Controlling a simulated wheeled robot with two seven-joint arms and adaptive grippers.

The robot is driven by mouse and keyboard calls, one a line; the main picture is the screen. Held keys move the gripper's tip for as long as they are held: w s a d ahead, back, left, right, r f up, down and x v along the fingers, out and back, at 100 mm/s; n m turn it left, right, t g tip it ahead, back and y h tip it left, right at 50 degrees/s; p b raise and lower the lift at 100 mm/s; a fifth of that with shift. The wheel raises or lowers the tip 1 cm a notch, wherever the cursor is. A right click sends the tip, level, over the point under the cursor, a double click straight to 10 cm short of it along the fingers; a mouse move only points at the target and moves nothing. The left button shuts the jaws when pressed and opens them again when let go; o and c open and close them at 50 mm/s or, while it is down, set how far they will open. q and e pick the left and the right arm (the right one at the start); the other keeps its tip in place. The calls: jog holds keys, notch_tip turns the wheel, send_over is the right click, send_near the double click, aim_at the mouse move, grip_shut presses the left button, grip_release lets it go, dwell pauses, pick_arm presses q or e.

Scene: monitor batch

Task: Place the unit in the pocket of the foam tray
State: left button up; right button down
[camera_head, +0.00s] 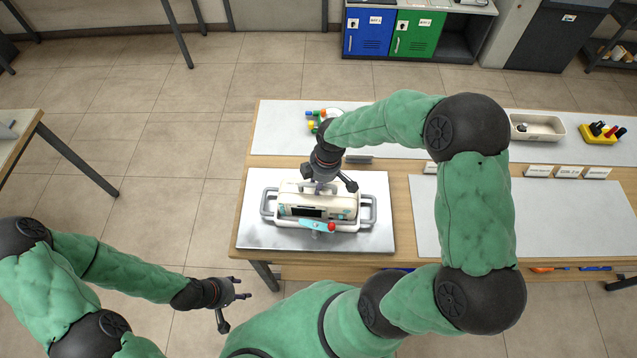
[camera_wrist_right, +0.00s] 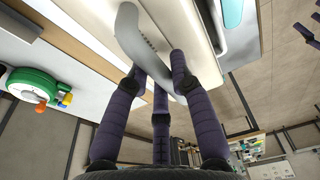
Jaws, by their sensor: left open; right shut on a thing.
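The unit (camera_head: 298,198) is a cream box with a dark display and turquoise marks, on the near left part of the table. My right gripper (camera_head: 323,184) is over its top and shut on its pale handle, which shows in the right wrist view (camera_wrist_right: 140,42). A light tray with grey loop handles (camera_head: 368,212) lies around and under the unit; foam and pocket are hidden, and I cannot tell if the unit rests in it. A turquoise piece with a red end (camera_head: 318,226) is at the unit's front. My left gripper (camera_head: 232,298) is open and empty over the floor.
The tray is on a pale board (camera_head: 262,236) on a wooden table. Behind are colourful small parts (camera_head: 313,122), a cream bin (camera_head: 545,127) and a yellow holder (camera_head: 597,134). The pale mat (camera_head: 570,225) at right is clear apart from my arm above its left part.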

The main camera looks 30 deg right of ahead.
jog(key=shift+w, duration=0.1)
jog(key=c, duration=1.1)
grip_release()
jog(key=shift+f, duration=0.1)
jog(key=shift+r, duration=0.35)
jog(key=r, duration=0.3)
jog(key=s+d+r+p, duration=0.1)
jog(key=r, duration=0.7)
jog(key=shift+s+d+r, duration=0.15)
jog(key=shift+d+r, duration=0.05)
